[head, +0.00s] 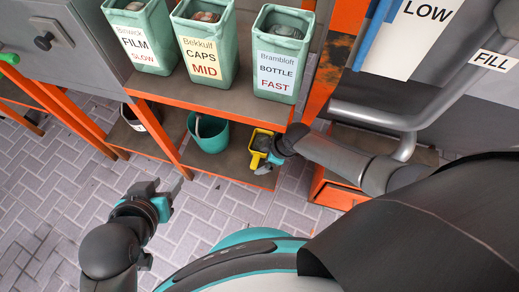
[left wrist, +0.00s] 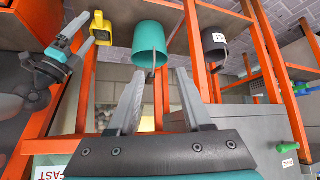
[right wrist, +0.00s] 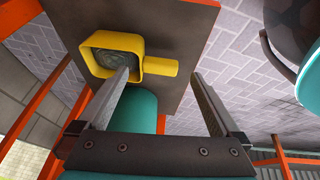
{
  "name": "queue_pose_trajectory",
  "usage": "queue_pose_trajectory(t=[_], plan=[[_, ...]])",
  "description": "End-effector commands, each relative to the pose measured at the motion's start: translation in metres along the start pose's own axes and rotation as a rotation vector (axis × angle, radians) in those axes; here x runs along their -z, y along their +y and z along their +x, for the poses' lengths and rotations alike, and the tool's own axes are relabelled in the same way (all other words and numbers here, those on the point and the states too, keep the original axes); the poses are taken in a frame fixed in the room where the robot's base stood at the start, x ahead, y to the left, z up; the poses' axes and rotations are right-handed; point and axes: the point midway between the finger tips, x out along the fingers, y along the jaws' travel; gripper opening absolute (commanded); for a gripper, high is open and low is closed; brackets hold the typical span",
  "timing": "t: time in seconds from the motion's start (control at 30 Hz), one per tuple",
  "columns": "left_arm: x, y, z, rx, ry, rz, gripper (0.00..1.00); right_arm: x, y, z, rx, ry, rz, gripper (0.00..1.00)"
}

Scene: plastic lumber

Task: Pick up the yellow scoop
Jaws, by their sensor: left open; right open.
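The yellow scoop (head: 261,139) is on the lower shelf (head: 233,156), right of the teal bucket (head: 209,131). It also shows in the left wrist view (left wrist: 102,21). In the right wrist view, grey stuff shows inside its bowl, and its handle (right wrist: 162,67) points right. My right gripper (head: 268,163) is open close to the scoop. In the right wrist view, the handle appears beyond and between the fingertips (right wrist: 163,76); contact cannot be told. My left gripper (head: 176,193) is open and empty above the paved floor, away from the scoop.
Three pale green bins, FILM (head: 141,48), CAPS (head: 205,68) and BOTTLE (head: 279,76), stand on the upper shelf above. A dark bucket (head: 139,118) stands left on the lower shelf. Orange posts (head: 173,158) frame the shelves. Paved floor (head: 60,190) is open at left.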

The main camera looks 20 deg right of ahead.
Motion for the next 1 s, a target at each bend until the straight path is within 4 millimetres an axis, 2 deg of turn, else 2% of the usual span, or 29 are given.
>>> queue_pose_trajectory(t=[0.27,0.6,1.0], plan=[[0.003,0.006,0.006,-0.017,0.055,0.000,0.50,0.000,0.000,0.005,0.000,0.000,0.000,1.00],[0.017,0.026,0.016,-0.070,0.238,-0.010,0.50,-0.001,0.000,0.018,0.000,0.000,0.000,1.00],[0.031,0.047,0.016,-0.128,0.456,-0.038,0.50,-0.002,0.001,0.032,0.000,0.000,0.000,1.00]])
